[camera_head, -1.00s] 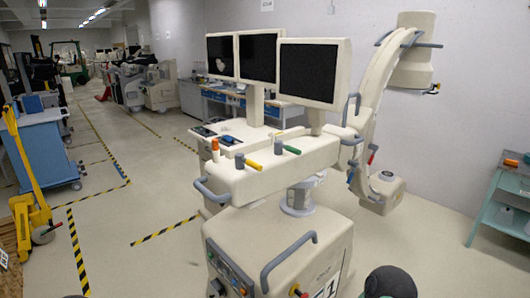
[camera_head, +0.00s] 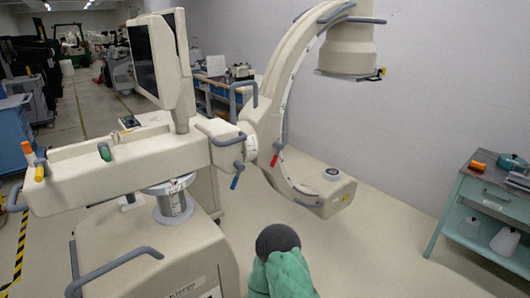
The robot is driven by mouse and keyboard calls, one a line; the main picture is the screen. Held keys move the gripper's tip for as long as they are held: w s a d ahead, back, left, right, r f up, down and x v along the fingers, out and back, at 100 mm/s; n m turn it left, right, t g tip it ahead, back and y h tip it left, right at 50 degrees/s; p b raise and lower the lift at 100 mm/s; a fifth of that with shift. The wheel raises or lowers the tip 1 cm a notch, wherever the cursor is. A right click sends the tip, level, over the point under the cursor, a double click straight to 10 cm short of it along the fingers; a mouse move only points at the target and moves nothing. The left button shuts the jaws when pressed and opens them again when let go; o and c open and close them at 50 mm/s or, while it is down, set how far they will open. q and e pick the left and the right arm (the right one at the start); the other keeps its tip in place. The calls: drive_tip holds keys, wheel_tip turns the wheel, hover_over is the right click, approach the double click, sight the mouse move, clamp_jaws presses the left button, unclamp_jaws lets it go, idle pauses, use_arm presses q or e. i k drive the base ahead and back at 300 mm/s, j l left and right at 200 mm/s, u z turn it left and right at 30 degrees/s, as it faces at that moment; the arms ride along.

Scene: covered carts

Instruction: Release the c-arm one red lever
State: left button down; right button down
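The c-arm machine (camera_head: 125,165) stands at left and centre, its cream C-shaped arm (camera_head: 273,105) curving up to a grey-white head at the top. A small red lever (camera_head: 277,154) sits on the joint where the C-arm meets its support, pointing down and slightly left. A blue-tipped lever (camera_head: 237,177) hangs to its left on the same support. I cannot read a unit number on the cart from here.
A teal cart (camera_head: 485,201) with tools and bottles stands at right. Open floor (camera_head: 375,225) lies between it and the c-arm. The lower C-arm end (camera_head: 325,190) juts out over the floor. A grey handle (camera_head: 115,268) protrudes from the cart body at front left.

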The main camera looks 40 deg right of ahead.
sight(277, 145)
drive_tip(key=i+l+u, duration=0.1)
drive_tip(key=l, duration=0.25)
drive_tip(key=i+l, duration=0.25)
drive_tip(key=l, duration=0.15)
drive_tip(key=i+l+u, duration=0.15)
drive_tip(key=l, duration=0.2)
drive_tip(key=i+l, duration=0.1)
drive_tip(key=l, duration=0.3)
drive_tip(key=i+j+u, duration=0.05)
